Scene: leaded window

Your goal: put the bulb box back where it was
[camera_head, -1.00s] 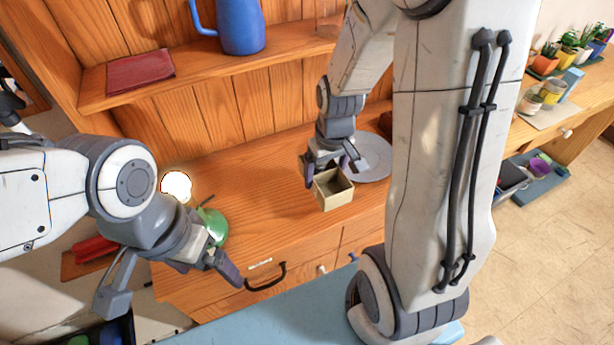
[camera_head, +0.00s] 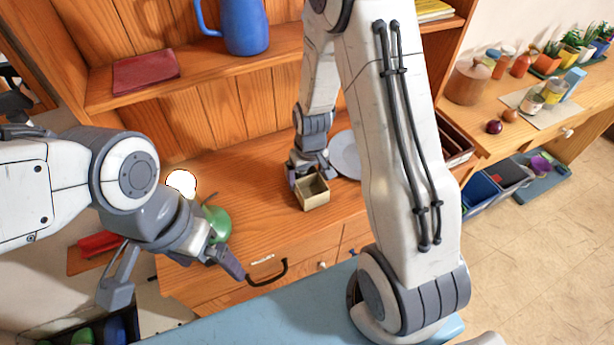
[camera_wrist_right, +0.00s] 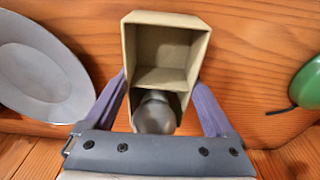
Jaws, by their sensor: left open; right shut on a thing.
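The bulb box (camera_head: 313,192) is a small tan, open-topped box above or on the wooden counter. My right gripper (camera_head: 307,174) is shut on it. In the right wrist view the box (camera_wrist_right: 165,50) sits between the two purple fingers, its open side and an inner divider showing. A grey rounded thing (camera_wrist_right: 154,114) shows at its near end; I cannot tell what it is. Whether the box touches the counter is unclear. My left gripper (camera_head: 174,272) is open and empty in front of the counter's left part, near the green lamp (camera_head: 217,222).
A glowing white bulb (camera_head: 181,183) is by the lamp. The counter between lamp and box is clear.

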